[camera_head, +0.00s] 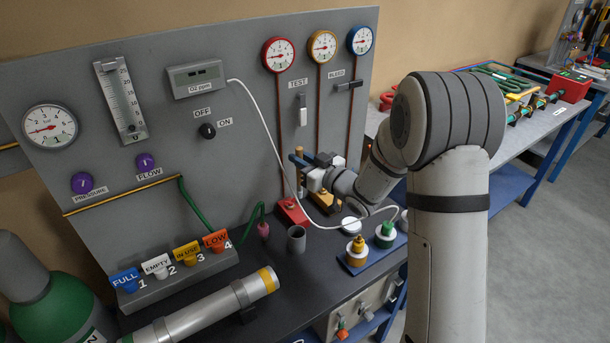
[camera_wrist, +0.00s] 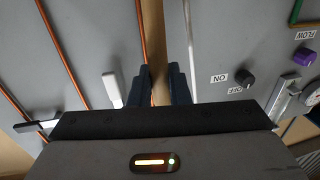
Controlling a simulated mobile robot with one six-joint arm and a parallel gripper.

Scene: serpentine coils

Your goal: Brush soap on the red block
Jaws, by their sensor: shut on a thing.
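The red block (camera_head: 291,212) sits on the dark bench at the foot of the panel, below the red-rimmed gauge. My gripper (camera_head: 301,164) is in front of the panel, above the red block, shut on a wooden-handled tool, likely the brush (camera_head: 299,182). In the wrist view my gripper (camera_wrist: 160,86) has its dark fingers on both sides of the wooden handle (camera_wrist: 153,40). The tool points down at the red block; I cannot tell whether its lower end touches it. Its bristles cannot be made out. No soap can be identified for sure.
A yellow block (camera_head: 326,202) stands right of the red one, partly behind my arm. A grey cup (camera_head: 296,239) stands in front. A white cable (camera_head: 272,140) loops below my gripper.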

